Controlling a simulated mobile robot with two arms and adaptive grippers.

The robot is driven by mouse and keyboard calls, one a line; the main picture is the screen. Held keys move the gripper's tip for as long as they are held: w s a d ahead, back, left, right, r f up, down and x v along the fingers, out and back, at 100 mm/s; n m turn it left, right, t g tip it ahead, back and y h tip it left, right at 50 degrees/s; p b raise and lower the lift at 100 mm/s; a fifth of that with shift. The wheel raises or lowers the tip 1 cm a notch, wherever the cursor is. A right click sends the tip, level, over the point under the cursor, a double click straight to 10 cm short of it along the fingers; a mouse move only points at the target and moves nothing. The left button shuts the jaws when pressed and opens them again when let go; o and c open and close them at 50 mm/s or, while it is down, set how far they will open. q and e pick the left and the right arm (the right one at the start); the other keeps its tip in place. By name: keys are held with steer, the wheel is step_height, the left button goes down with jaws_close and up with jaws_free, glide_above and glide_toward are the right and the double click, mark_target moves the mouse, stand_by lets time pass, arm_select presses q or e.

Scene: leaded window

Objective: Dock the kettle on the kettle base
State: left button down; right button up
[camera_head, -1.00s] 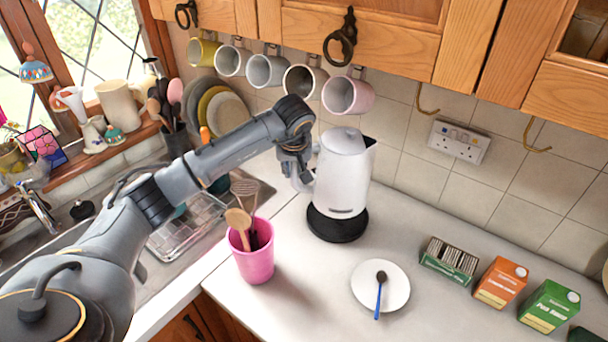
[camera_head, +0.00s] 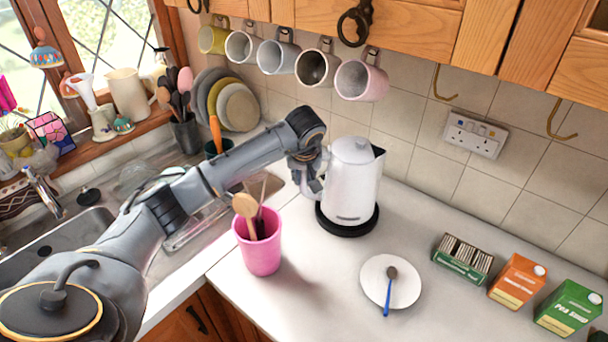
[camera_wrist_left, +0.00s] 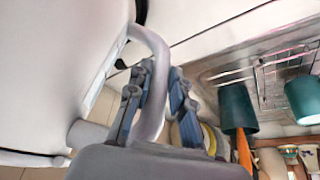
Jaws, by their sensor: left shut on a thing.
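The white kettle (camera_head: 354,185) stands upright over the round black kettle base (camera_head: 364,229) on the worktop. Its bottom looks centred on the base and down on it or nearly so; I cannot tell if it is fully seated. My left gripper (camera_head: 311,182) is at the kettle's left side, shut on its handle. In the left wrist view, the gripper's fingers (camera_wrist_left: 157,103) close on either side of the curved grey handle (camera_wrist_left: 153,60), and the kettle body (camera_wrist_left: 60,65) fills the left. My right gripper is out of view.
A pink pot of utensils (camera_head: 262,255) stands close below my left forearm. A white plate (camera_head: 375,275) with a spoon lies in front of the kettle. Cartons (camera_head: 516,281) stand at the right. Mugs (camera_head: 360,82) hang above the kettle. Worktop to the kettle's right is clear.

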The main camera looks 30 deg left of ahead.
arm_select(q)
steer(key=shift+w+r, duration=0.15)
steer(key=shift+r, duration=0.1)
steer(key=shift+d, duration=0.1)
stand_by(0.5)
stand_by(0.7)
steer(key=shift+f+b, duration=0.65)
stand_by(0.5)
